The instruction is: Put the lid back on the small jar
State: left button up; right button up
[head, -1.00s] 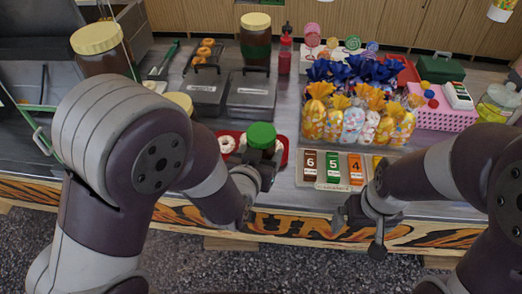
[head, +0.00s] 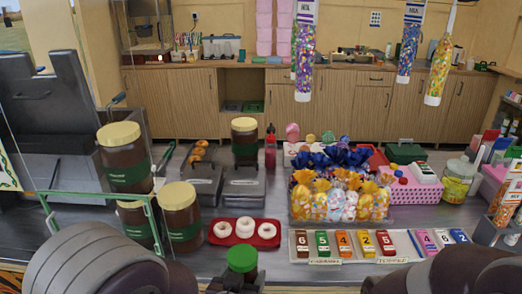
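A green lid (head: 242,258) shows at the bottom centre of the head view, in front of the red tray. What lies directly under it is mostly hidden or cut off, so I cannot tell whether it sits on a jar. A dark part of my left gripper (head: 236,286) shows just below the lid at the frame's lower edge. Its fingers cannot be made out, nor whether they hold the lid. My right gripper is below the frame; only its arm shows at bottom right. I cannot make out an open small jar.
Large yellow-lidded jars (head: 181,217) stand at left. A red tray (head: 270,240) holds white donuts. Wrapped sweet bags (head: 335,205) stand right of centre behind numbered price tags (head: 342,243). Tubes of sweets (head: 304,50) hang above.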

aim_at(248, 266)
pick_arm(q)
jog(key=shift+s+d+r, duration=0.1)
jog(key=shift+s+r, duration=0.1)
jog(key=shift+r, duration=0.45)
jog(key=shift+s+r, duration=0.2)
jog(key=shift+r, duration=0.4)
jog(key=shift+w+d+r+h, duration=0.35)
jog(key=shift+w+d, duration=0.1)
jog(key=shift+w, duration=0.15)
jog(key=a+f+n+y+p, duration=0.2)
jog(key=a+f+y+p, duration=0.1)
jog(key=a+f, duration=1.3)
notch_tip(248, 266, down, 2)
jog(key=shift+w+a+f+n+t+y+p, duration=0.1)
jog(key=shift+w+a+n+t+y+p, duration=0.1)
jog(key=shift+w+n+t+y+p, duration=0.15)
pick_arm(e)
jog(key=r, duration=0.3)
jog(key=shift+s+r, duration=0.35)
